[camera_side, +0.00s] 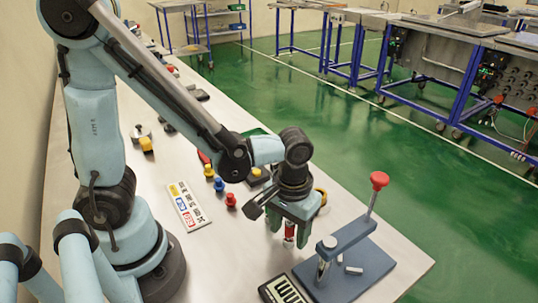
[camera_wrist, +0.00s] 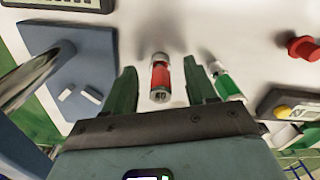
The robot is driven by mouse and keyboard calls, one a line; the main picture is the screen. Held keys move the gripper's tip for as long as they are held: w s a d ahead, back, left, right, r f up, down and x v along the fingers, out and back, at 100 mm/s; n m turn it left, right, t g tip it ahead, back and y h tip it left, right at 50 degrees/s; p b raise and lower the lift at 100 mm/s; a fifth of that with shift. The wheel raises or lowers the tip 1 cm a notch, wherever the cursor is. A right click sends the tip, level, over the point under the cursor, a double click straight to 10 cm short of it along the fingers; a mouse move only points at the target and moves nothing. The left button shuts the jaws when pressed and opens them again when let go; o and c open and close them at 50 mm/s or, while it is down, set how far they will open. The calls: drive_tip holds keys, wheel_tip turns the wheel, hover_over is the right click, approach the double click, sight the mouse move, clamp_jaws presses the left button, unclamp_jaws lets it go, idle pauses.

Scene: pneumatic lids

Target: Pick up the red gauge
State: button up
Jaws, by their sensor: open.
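The red gauge (camera_wrist: 160,78) is a small cylinder with a red middle and pale metal ends. In the wrist view it lies between the two open fingers of my gripper (camera_wrist: 163,88), with a visible gap to each finger. In the side view the red gauge (camera_side: 289,231) shows between the fingertips of my gripper (camera_side: 289,235), low over the metal table. Whether it touches the table cannot be told. A similar green gauge (camera_wrist: 228,82) lies just outside the right finger in the wrist view.
A blue-grey press (camera_side: 345,265) with a red-knobbed lever (camera_side: 379,181) stands close to the right of my gripper in the side view. A keyed panel (camera_side: 284,290) lies in front. Red (camera_side: 231,200), blue (camera_side: 219,184) and yellow (camera_side: 208,170) knobs and a labelled card (camera_side: 187,206) lie left.

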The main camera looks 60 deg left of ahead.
drive_tip(key=shift+f, duration=0.35)
clamp_jaws()
drive_tip(key=shift+r, duration=0.15)
